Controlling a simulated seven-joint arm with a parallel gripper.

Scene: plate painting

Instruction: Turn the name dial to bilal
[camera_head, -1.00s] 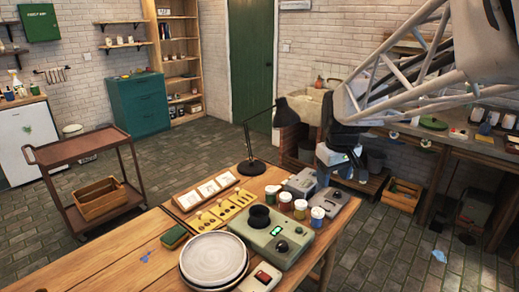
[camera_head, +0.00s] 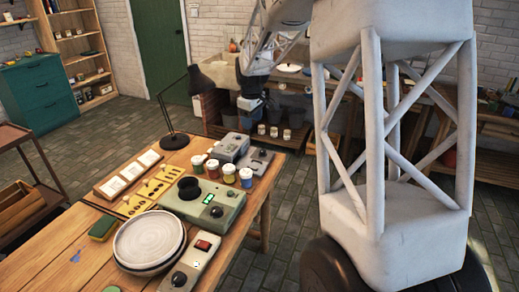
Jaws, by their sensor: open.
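A green console (camera_head: 192,221) stands on the wooden table, with a black round cup-like part (camera_head: 189,187), a lit green display (camera_head: 208,199) and a small dark knob (camera_head: 217,211). In front of it is a grey box (camera_head: 195,262) with a red switch and a dark knob (camera_head: 179,278). Behind are a grey box (camera_head: 228,148) and a flatter grey unit (camera_head: 257,163) with a dark knob (camera_head: 259,154). No name is readable, so I cannot tell which knob is the name dial. My gripper (camera_head: 250,108) is open, small and dark, beyond the table's back right, apart from the devices.
Stacked plates (camera_head: 148,240) sit at the table's front. Several paint jars (camera_head: 229,173) stand between the console and the rear units. Floor is open right of the table.

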